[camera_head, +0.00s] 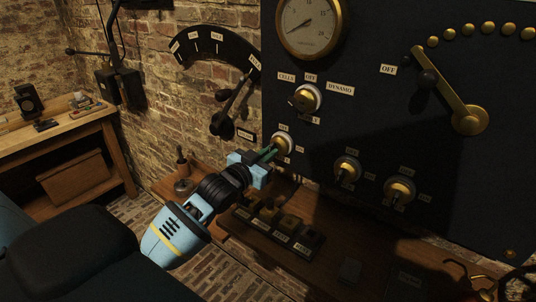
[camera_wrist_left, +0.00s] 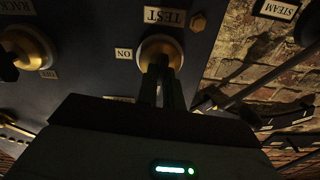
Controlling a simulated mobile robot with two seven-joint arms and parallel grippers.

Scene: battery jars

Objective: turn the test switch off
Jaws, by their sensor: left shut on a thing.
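The test switch (camera_head: 283,140) is a round brass rotary switch on the lower left of the black panel. In the left wrist view its brass base (camera_wrist_left: 160,45) sits beside a TEST label (camera_wrist_left: 165,16) and an ON label (camera_wrist_left: 123,54). Another small label (camera_wrist_left: 118,98) lies partly behind my gripper and cannot be read. My left gripper (camera_head: 271,154) reaches the switch from the lower left. Its two fingers (camera_wrist_left: 161,82) are shut on the switch handle. The fingers hide most of the handle, so its exact angle is unclear. My right gripper is not in view.
Other brass switches (camera_head: 347,169) sit right of and above the test switch. A large brass lever (camera_head: 449,91) is at the panel's right. A lever on a black arc (camera_head: 229,106) is on the brick wall. A wooden shelf (camera_head: 330,262) with labelled blocks (camera_head: 267,213) lies below my gripper.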

